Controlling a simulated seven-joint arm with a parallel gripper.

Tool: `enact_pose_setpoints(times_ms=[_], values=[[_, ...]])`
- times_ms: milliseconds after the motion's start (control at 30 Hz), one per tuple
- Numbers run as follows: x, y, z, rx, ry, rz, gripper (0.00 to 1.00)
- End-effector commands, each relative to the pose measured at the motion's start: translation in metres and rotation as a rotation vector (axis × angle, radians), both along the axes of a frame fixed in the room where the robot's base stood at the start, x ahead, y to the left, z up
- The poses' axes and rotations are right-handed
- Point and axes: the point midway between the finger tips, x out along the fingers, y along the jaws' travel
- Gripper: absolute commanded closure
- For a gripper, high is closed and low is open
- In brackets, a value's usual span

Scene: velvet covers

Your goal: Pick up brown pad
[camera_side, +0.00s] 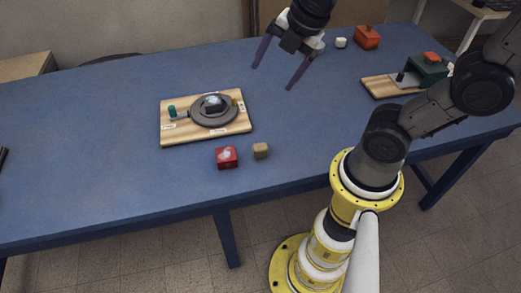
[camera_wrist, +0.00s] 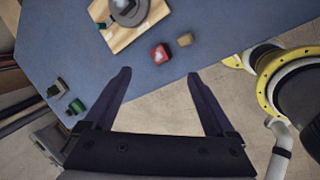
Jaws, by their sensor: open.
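The brown pad (camera_side: 261,150) is a small tan block on the blue table, near its front edge and just right of a red block (camera_side: 227,157). It also shows in the wrist view (camera_wrist: 185,40), beyond my fingers and right of the red block. My gripper (camera_side: 271,78) is open and empty, up above the table and farther back than the pad in the side view. Its two dark fingers (camera_wrist: 158,73) are spread wide in the wrist view, and nothing is between them.
A wooden board (camera_side: 177,134) with a round grey device stands behind the blocks. Another wooden board (camera_side: 378,87) with a green and grey device is at the right. An orange-red block (camera_side: 366,37) and a white block (camera_side: 341,42) lie at the back.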

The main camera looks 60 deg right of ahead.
Motion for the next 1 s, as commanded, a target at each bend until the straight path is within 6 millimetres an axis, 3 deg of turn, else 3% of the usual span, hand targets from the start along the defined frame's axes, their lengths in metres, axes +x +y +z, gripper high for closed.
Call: enact_pose_setpoints(times_ms=[200, 300, 400, 667, 1000], values=[[0.039, -0.001, -0.059, -0.154, 0.171, 0.466, 0.1], [0.049, -0.002, -0.095, -0.166, 0.26, 0.595, 0.1], [0.048, -0.002, -0.121, -0.145, 0.333, 0.607, 0.1], [0.041, -0.002, -0.152, -0.122, 0.4, 0.609, 0.1], [0.041, -0.002, -0.212, -0.123, 0.399, 0.609, 0.1]])
